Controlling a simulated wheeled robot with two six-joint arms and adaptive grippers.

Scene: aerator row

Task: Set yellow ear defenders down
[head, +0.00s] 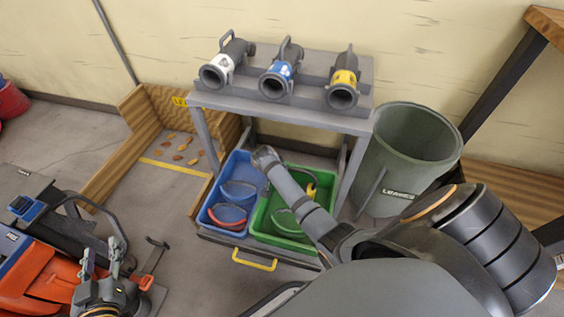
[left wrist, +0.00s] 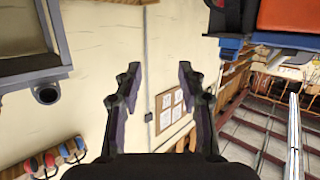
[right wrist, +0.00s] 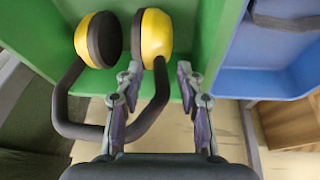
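The yellow ear defenders (right wrist: 155,35) with a dark band lie in the green bin (right wrist: 205,30) in the right wrist view. In the head view a bit of yellow (head: 312,188) shows in the green bin (head: 262,212), partly behind my right arm. My right gripper (right wrist: 158,72) is open, its fingers apart over the band; one side of the band shows between them. I cannot tell whether they touch it. Its fingers are not clear in the head view. My left gripper (head: 101,258) is open and empty at the lower left; its spread fingers (left wrist: 157,75) show in the left wrist view.
A blue bin (head: 208,200) with blue and red-banded items stands left of the green bin under a grey rack (head: 318,118) with several cylindrical blowers. A green waste barrel (head: 385,165) stands to the right. An orange machine (head: 45,280) is at lower left.

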